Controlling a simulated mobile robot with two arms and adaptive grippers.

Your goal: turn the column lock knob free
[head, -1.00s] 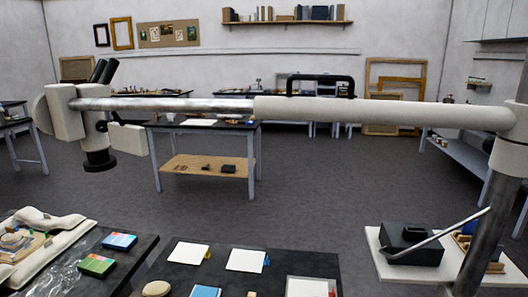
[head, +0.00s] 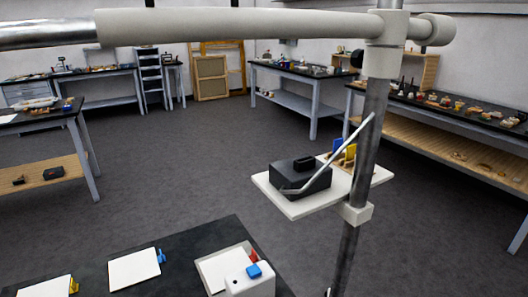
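The metal column (head: 369,130) stands upright at the right. A white collar (head: 384,45) joins it to the horizontal white arm (head: 240,24) at the top. A small dark knob-like part (head: 357,58) shows at the left side of this collar; it is too small to tell if it is the lock knob or how it is set. A lower white clamp (head: 355,213) sits on the column under a small shelf. Neither of my grippers is in view.
The white shelf (head: 300,208) by the column holds a black box (head: 299,176) with a slanted metal rod. A black table (head: 190,252) below holds white sheets and a white block (head: 250,282) with a blue top. Benches line the back and right; open floor lies between.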

